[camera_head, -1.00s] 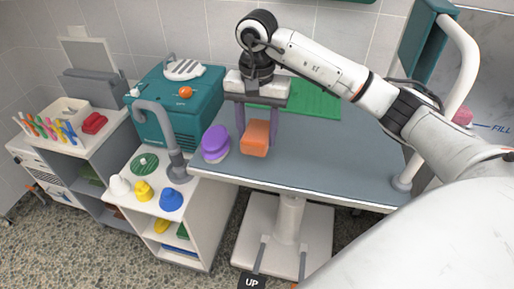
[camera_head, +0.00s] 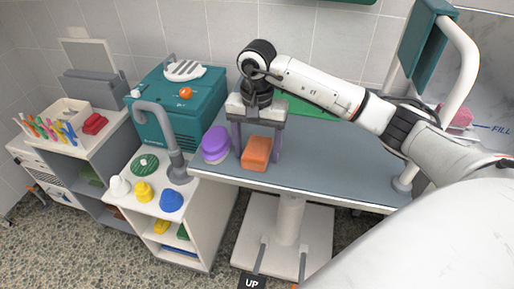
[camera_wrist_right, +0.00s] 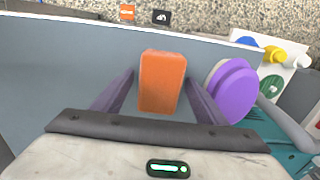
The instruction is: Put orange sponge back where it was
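The orange sponge (camera_head: 256,153) is a block near the front edge of the grey table (camera_head: 330,170). My right gripper (camera_head: 257,156) points down over the table with its two purple-grey fingers apart, one on each side of the sponge. In the right wrist view the sponge (camera_wrist_right: 162,84) lies between the open fingers (camera_wrist_right: 157,88), with a visible gap on both sides. It appears to rest on the tabletop. My left gripper is in neither view.
A purple round object (camera_head: 215,145) stands close left of the sponge. A green mat (camera_head: 305,103) lies behind the gripper. A teal machine (camera_head: 180,105) and a white shelf unit with coloured pieces (camera_head: 143,192) stand at left. The table's right part is clear.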

